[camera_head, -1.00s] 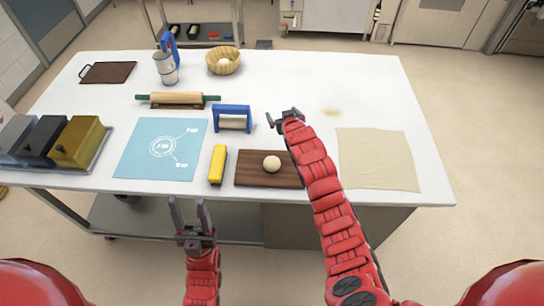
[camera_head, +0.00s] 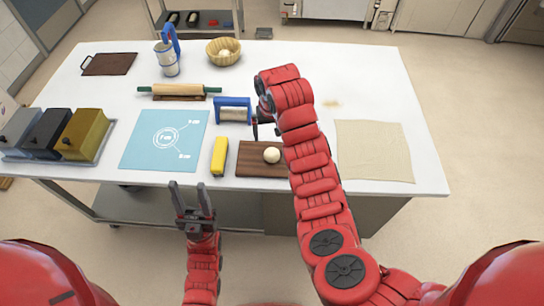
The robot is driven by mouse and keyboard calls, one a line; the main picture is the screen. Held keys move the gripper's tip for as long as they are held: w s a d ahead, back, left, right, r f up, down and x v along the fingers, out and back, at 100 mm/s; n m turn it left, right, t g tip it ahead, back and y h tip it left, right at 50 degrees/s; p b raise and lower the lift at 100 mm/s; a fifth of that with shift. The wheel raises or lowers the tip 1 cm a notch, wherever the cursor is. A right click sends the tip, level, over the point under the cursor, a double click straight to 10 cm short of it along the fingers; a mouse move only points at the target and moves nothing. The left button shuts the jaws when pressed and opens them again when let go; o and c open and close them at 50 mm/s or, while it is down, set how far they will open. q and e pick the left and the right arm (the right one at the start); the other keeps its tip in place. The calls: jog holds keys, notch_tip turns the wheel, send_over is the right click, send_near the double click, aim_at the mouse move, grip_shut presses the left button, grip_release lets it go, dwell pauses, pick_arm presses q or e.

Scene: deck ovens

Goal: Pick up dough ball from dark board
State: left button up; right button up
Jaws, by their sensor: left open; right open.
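A pale round dough ball (camera_head: 272,155) rests on the dark wooden board (camera_head: 252,163) near the table's front edge. My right arm covers the board's right part. My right gripper (camera_head: 266,132) points down just behind the board, above and behind the dough ball, partly hidden by its own wrist. It is open, and no thing shows in it. My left gripper (camera_head: 192,200) is open and empty in front of the table's front edge, left of and nearer than the board.
A yellow-handled tool (camera_head: 219,157) lies left of the board, and a blue-handled roller (camera_head: 233,110) stands behind it. A blue mat (camera_head: 150,152), a rolling pin (camera_head: 178,90), bins (camera_head: 82,134) and a beige cloth (camera_head: 375,152) are also on the white table (camera_head: 380,85).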

jog(key=b, duration=0.7)
send_over(272, 154)
jog(key=s, duration=0.1)
notch_tip(272, 154, down, 8)
jog(key=shift+s+a+f, duration=0.1)
jog(key=shift+a+f, duration=0.05)
jog(key=shift+f, duration=0.6)
jog(key=shift+p, duration=0.65)
jog(key=shift+w+f+p, duration=0.2)
jog(key=shift+f+p, duration=0.1)
jog(key=shift+f, duration=0.3)
jog(key=shift+w+f+p, duration=0.15)
jog(key=shift+f+p, duration=0.1)
jog(key=shift+f, duration=0.8)
jog(key=c, duration=1.4)
